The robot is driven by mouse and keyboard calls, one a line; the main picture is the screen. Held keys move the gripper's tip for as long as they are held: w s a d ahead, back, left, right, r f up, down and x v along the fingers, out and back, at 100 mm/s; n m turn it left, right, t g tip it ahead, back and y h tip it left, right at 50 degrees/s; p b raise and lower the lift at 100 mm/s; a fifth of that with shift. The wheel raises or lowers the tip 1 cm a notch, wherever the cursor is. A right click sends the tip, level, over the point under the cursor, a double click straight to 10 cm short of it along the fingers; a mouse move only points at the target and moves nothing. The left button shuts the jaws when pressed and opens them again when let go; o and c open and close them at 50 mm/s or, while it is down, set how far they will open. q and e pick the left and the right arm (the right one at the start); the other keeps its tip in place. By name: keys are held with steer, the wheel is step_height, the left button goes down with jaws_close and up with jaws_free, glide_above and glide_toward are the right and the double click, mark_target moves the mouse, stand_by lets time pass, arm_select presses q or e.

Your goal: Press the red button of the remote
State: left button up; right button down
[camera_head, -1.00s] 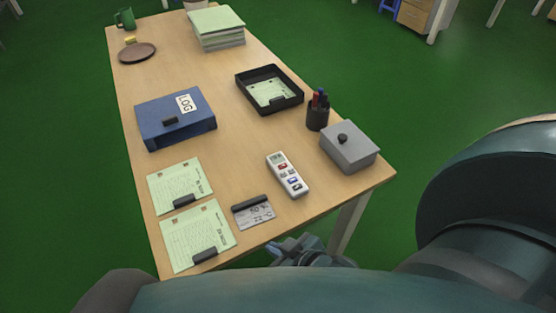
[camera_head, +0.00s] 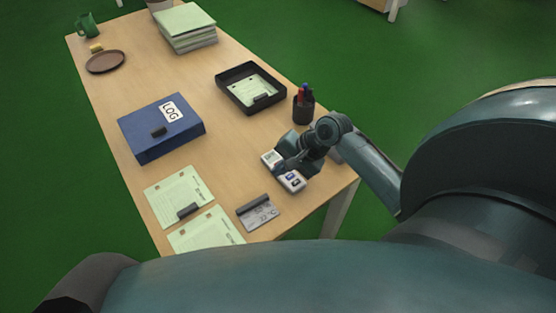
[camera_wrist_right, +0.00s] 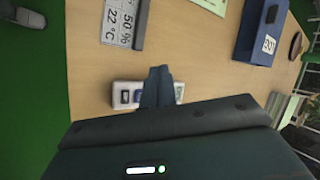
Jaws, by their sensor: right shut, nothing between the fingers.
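The white remote (camera_head: 293,183) lies on the wooden table near its right edge, with a blue and a dark button showing on its near half. My right gripper (camera_head: 281,166) is over the remote's middle, shut and empty, and hides the red button. In the right wrist view the shut fingertips (camera_wrist_right: 160,72) cross in front of the remote (camera_wrist_right: 123,89), covering part of it. I cannot tell whether they touch it. My left gripper is not in view.
A black pen cup (camera_head: 303,108) stands close behind my right gripper. A grey box (camera_head: 337,156) is mostly hidden by my right arm. A display card (camera_head: 259,213), papers (camera_head: 178,194), a blue LOG binder (camera_head: 160,128) and a black tray (camera_head: 250,88) lie around.

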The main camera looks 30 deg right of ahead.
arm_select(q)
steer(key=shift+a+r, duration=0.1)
arm_select(e)
steer(key=w+d+r+m+t+y, duration=0.1)
steer(key=w+d+r+m, duration=0.3)
steer(key=w+d+m, duration=0.1)
steer(key=shift+w+m+t, duration=0.4)
steer(key=shift+w+m, duration=0.1)
steer(key=shift+w, duration=0.3)
steer(key=shift+f, duration=0.1)
step_height(320, 180, down, 6)
steer(key=b, duration=0.3)
steer(key=shift+f, duration=0.15)
steer(key=shift+f+b, duration=0.35)
steer(key=shift+b, duration=0.15)
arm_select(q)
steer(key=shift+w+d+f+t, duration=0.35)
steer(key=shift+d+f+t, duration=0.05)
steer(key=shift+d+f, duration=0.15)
arm_select(e)
steer(key=shift+f, duration=0.9)
steer(key=shift+f, duration=0.1)
